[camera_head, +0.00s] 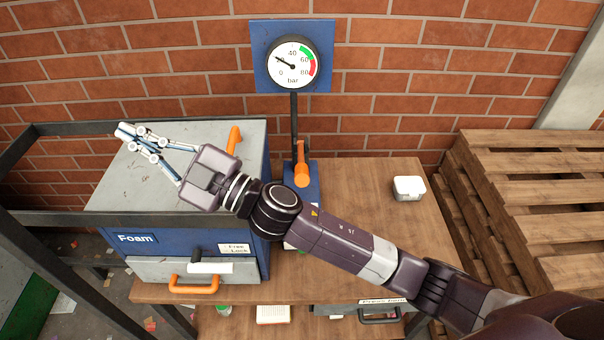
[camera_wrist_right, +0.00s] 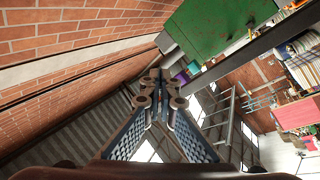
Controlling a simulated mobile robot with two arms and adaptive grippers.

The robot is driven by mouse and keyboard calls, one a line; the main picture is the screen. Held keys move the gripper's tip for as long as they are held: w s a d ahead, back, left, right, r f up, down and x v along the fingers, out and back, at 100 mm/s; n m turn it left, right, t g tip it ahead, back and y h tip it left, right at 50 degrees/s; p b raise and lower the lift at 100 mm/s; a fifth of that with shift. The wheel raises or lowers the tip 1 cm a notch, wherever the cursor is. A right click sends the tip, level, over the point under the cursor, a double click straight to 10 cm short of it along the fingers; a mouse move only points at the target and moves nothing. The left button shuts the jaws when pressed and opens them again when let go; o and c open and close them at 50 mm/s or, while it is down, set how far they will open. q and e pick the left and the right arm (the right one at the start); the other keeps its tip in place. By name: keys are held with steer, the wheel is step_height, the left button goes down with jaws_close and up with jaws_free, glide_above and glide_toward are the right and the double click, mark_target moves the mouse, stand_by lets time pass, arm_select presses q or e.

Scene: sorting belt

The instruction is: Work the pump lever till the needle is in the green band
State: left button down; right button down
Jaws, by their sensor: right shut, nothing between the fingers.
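The pressure gauge (camera_head: 292,65) is on a blue board on the brick wall in the head view. Its dark needle points up and left, near the 20 mark, outside the green band (camera_head: 306,52) at upper right. Below the gauge an orange-gripped lever (camera_head: 302,172) stands at the blue pump base (camera_head: 313,185), which is partly hidden by my right arm. My right gripper (camera_head: 127,131) is shut and empty, above the grey top of the Foam box, well left of the lever. In the right wrist view its fingers (camera_wrist_right: 160,85) are together with nothing between them. My left gripper is not in view.
The blue Foam box (camera_head: 105,238) has an orange handle (camera_head: 234,139) on top and a drawer with an orange pull (camera_head: 194,287). A small white box (camera_head: 409,188) lies on the wooden table (camera_head: 370,190). Pallets (camera_head: 530,160) are stacked at right. A dark metal rail (camera_head: 60,218) crosses at left.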

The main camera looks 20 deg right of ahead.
steer(key=s+a+n+g+y, duration=0.2)
steer(key=s+a+n+g, duration=0.25)
steer(key=n+g, duration=0.35)
step_height(320, 180, down, 10)
steer(key=s+r+n+g+h, duration=0.1)
steer(key=s+n+g+h, duration=0.1)
steer(key=n+g+h, duration=0.45)
steer(key=w+d+f+h, duration=0.2)
steer(key=d, duration=0.4)
steer(key=w+d+f+h, duration=0.2)
steer(key=d+h, duration=0.1)
steer(key=d, duration=0.3)
steer(key=w+d+f+h, duration=0.2)
steer(key=w+d, duration=0.1)
steer(key=d, duration=0.3)
steer(key=shift+h, duration=0.35)
steer(key=w+d+r+m+h, duration=0.1)
steer(key=d, duration=0.4)
steer(key=w+d+r+m+h, duration=0.1)
steer(key=d+r+h, duration=0.1)
steer(key=d, duration=0.4)
steer(key=w+d+r+m+h, duration=0.1)
steer(key=d+r+h, duration=0.1)
steer(key=d, duration=0.3)
steer(key=shift+w+d+r+t, duration=0.15)
steer(key=shift+w+d+t, duration=0.1)
